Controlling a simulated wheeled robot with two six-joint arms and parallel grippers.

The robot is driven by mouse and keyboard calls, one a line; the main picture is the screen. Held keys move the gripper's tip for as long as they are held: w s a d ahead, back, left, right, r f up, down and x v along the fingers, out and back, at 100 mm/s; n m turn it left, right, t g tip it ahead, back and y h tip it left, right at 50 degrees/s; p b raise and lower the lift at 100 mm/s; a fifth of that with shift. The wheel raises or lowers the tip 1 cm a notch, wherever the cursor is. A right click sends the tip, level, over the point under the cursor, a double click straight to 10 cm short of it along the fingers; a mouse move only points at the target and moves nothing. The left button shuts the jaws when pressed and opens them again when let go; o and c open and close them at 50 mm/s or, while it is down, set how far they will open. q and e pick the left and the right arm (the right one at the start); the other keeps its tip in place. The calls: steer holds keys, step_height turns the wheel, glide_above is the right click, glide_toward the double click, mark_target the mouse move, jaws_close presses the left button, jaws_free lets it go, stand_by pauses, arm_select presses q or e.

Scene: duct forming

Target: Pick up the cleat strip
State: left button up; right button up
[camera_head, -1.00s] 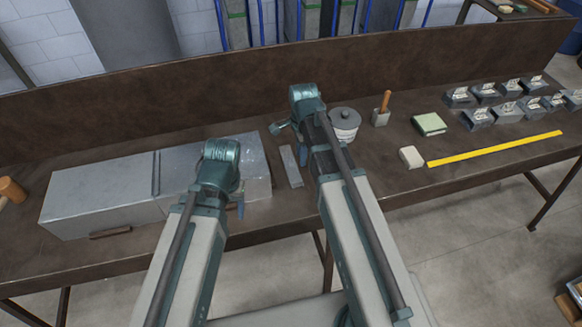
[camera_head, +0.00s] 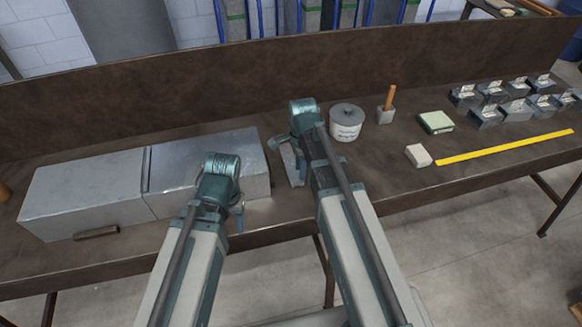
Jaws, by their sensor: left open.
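A flat grey metal strip (camera_head: 291,163), which looks like the cleat strip, lies on the brown bench. It is right of the grey sheet-metal boxes and partly hidden behind my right arm. My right gripper (camera_head: 287,152) is over or beside the strip. Its fingers are mostly hidden, and I cannot tell whether it touches the strip. My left gripper (camera_head: 238,213) is open at the front right edge of the boxes, its fingers partly hidden by its own wrist.
Two grey sheet-metal boxes (camera_head: 85,190) fill the bench's left side. A small brown bar (camera_head: 97,233) is at their front. Right of my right arm are a lidded tin (camera_head: 346,125), a pale block (camera_head: 418,155) and a yellow strip (camera_head: 505,147). A raised back panel (camera_head: 130,108) bounds the bench.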

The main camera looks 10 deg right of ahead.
steer(key=f+b, duration=0.3)
steer(key=shift+s+a+f, duration=0.2)
steer(key=shift+a+f, duration=0.1)
steer(key=shift+f, duration=0.1)
steer(key=shift+f+b, duration=0.5)
steer(key=shift+b, duration=0.05)
steer(key=shift+r, duration=0.1)
steer(key=shift+c, duration=0.3)
jaws_close()
